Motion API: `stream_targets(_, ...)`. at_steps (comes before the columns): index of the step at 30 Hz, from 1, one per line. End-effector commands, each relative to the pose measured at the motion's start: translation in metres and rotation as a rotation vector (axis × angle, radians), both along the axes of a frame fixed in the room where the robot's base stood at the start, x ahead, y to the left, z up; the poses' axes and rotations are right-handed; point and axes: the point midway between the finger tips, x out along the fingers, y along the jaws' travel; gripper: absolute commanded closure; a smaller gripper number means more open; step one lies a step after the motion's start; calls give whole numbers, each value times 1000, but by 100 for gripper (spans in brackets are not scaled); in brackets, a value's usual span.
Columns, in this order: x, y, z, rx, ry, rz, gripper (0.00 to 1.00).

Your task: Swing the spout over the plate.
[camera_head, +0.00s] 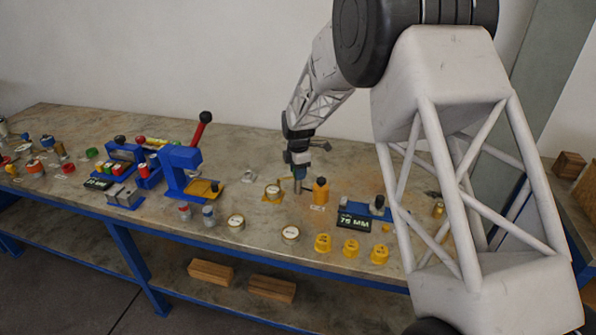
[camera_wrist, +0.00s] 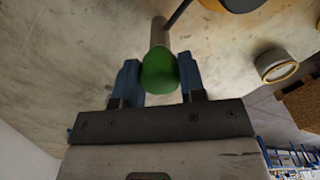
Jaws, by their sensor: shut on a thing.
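My gripper (camera_head: 298,172) points down at the middle of the bench. In the wrist view its blue fingers (camera_wrist: 158,82) are shut on a green grip (camera_wrist: 159,70), one finger on each side. A grey post (camera_wrist: 158,32) extends beyond the grip, and a thin dark arm (camera_wrist: 179,12), apparently the spout, runs from near it toward the upper right. In the head view, the post (camera_head: 298,187) shows under my gripper. A yellow plate (camera_head: 265,199) lies just left of it under a round gold-rimmed vessel (camera_head: 273,190). My gripper hides much of the spout in the head view.
An orange bottle (camera_head: 321,189) stands close on the right of my gripper. A blue lever press (camera_head: 181,170) stands left, and a black "75 MM" sign (camera_head: 354,222) stands right. The bench behind my gripper is mostly clear.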

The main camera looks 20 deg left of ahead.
Motion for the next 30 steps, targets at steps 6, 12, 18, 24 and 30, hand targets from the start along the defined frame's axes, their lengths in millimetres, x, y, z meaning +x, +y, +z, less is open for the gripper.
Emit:
stream_targets(6,0,0,0,0,0,62,100)
stream_targets(12,0,0,0,0,0,76,100)
stream_targets(18,0,0,0,0,0,75,100)
stream_targets(24,0,0,0,0,0,74,38)
stream_targets(30,0,0,0,0,0,74,37)
